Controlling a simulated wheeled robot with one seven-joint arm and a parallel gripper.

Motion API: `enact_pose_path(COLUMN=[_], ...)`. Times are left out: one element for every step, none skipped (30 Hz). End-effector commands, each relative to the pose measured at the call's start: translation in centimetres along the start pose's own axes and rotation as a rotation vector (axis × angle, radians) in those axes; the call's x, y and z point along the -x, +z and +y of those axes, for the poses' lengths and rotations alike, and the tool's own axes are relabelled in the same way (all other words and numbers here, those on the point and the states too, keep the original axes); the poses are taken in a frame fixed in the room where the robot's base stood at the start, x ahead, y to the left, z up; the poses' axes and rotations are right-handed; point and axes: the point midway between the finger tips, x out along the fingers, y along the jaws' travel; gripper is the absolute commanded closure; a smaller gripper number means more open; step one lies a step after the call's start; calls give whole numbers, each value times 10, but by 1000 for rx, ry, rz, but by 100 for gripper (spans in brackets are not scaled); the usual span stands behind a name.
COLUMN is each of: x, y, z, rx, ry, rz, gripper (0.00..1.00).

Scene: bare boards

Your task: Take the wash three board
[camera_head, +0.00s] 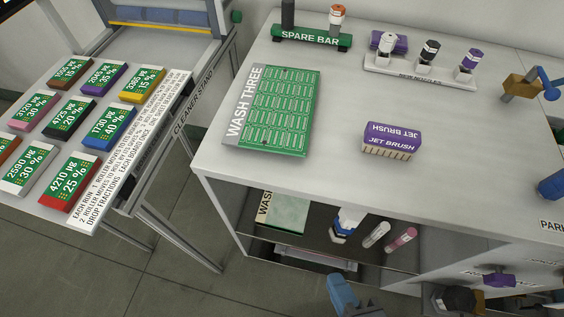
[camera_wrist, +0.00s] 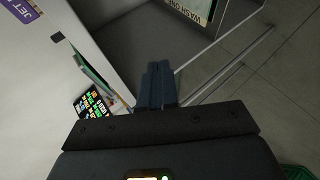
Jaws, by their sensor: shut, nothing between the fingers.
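The wash three board (camera_head: 274,112) is a green panel of circuit boards with a grey strip reading WASH THREE. It lies flat on the white bench top, left of centre in the head view. A green-edged flat piece at the left of the wrist view may be the same board; I cannot be sure. My gripper (camera_head: 342,286) is low at the front of the bench, apart from the board. In the wrist view its blue fingers (camera_wrist: 158,84) are together with nothing between them.
A purple jet brush (camera_head: 392,141) stands right of the board. The spare bar (camera_head: 311,38) and nozzle rack (camera_head: 420,73) are behind. A wash one board (camera_head: 285,213) lies on the shelf below, with bottles beside it. The cleaner stand (camera_head: 160,105) with labelled blocks is left, across a floor gap.

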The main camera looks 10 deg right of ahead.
Motion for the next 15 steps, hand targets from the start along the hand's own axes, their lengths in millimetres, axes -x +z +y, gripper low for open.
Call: enact_pose_path(x=[-22,-32,-44,-52,-60,-69,-75,-81,-87,-91,-94,-97,-98,-98,-97], y=[-11,-16,-24,-30,-36,-44,-51,-58,-69,-76,-86,-97,-106,-115,-128], z=[-6,-7,-8,-7,-6,-4,-1,2,8,12,17,24,30,36,44], rx=[134,223,338,423,508,617,697,776,877,949,1020,1110,1171,1231,1301], ry=[4,5,8,13,18,27,35,44,59,70,82,98,111,122,138], rz=[-7,-20,-40,-57,-75,-103,-127,-152,-188,-219,-250,-298,-335,-375,-428], gripper=[100,100,100,100,100,100,100,100,100,100,100,100,100,100,100])
